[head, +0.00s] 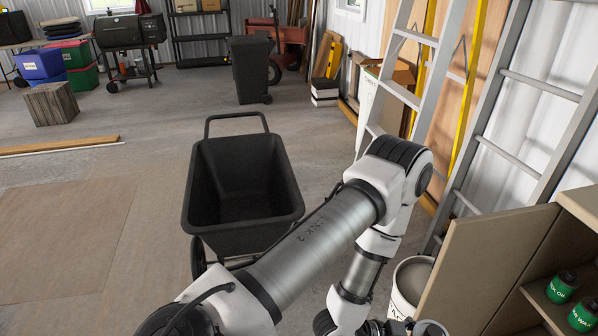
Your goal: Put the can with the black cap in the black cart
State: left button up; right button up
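The black cart (197,190) stands on the floor at centre left in the head view, and its deep tub looks empty. Two green cans with black caps, an upper one (561,288) and a lower one (582,318), are in an open cabinet at the lower right; the lower one is partly cut off by the frame edge. One of my arms crosses from the lower left up to the right, beside the cart, then bends down to the bottom edge. The fingers of both grippers are out of view.
The cabinet's open door (478,262) stands left of the cans. A white bucket (404,292) is beside it, partly behind my arm. Ladders (487,125) lean along the right wall. A black bin (252,72) stands farther back. The floor left of the cart is mostly clear.

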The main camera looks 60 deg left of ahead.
aim_at(244, 199)
jog(key=i+j+u, duration=0.2)
jog(key=u, duration=0.25)
jog(key=i+j+u, duration=0.2)
jog(key=u, duration=0.25)
jog(key=i+j+u, duration=0.2)
jog(key=u, duration=0.25)
jog(key=i+u, duration=0.3)
jog(key=u, duration=0.15)
jog(key=i+u, duration=0.25)
jog(key=u, duration=0.25)
jog(key=i+l, duration=0.25)
jog(key=i, duration=0.2)
jog(key=i+l, duration=0.25)
jog(key=i, duration=0.2)
jog(key=i+l, duration=0.25)
jog(key=i, duration=0.25)
